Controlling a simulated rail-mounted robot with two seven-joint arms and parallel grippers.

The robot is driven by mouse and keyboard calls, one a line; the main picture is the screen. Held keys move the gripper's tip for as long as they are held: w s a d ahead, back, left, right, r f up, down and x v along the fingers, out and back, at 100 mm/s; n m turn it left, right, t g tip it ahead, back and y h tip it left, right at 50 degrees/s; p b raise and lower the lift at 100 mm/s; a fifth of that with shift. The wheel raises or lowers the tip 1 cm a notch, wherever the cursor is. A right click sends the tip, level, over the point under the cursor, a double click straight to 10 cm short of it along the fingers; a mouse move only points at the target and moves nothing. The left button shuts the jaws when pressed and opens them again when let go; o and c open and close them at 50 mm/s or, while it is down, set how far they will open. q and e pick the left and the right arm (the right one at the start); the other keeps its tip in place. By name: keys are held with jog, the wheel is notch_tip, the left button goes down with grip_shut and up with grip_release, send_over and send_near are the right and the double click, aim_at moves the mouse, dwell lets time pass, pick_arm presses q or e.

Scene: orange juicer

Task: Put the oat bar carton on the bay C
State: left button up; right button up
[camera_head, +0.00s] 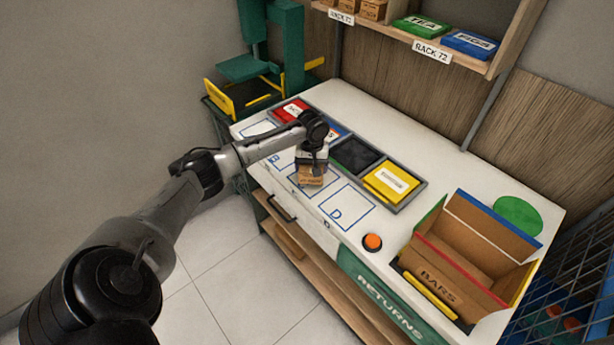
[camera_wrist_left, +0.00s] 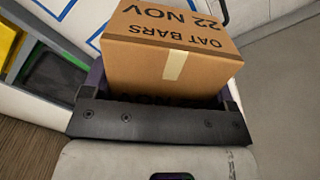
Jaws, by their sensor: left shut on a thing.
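The oat bar carton (camera_head: 311,177) is a small brown box marked OAT BARS 22 NOV. My left gripper (camera_head: 313,167) is shut on it from above. The carton also fills the middle of the left wrist view (camera_wrist_left: 172,55), between the fingers. It is over the blue-outlined bay between B and D, by its place bay C (camera_head: 293,180), whose letter is hidden. I cannot tell whether the carton touches the table. Bay D (camera_head: 346,206) is empty. My right gripper is not in view.
Behind the bays is a row of trays, with a dark one (camera_head: 356,155) and a yellow one (camera_head: 391,183). An orange button (camera_head: 372,242) and an open BARS box (camera_head: 465,255) are to the right. The table's front edge is close to the bays.

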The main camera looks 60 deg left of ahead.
pick_arm(q)
jog(key=shift+s+a+f, duration=0.45)
jog(key=shift+s+a, duration=0.1)
jog(key=shift+a, duration=0.05)
jog(key=shift+f+b, duration=0.4)
jog(key=shift+f, duration=1.55)
jog(key=shift+f, duration=0.2)
jog(key=o, duration=0.9)
jog(key=shift+r, duration=0.15)
notch_tip(320, 180, up, 12)
jog(key=shift+p, duration=0.85)
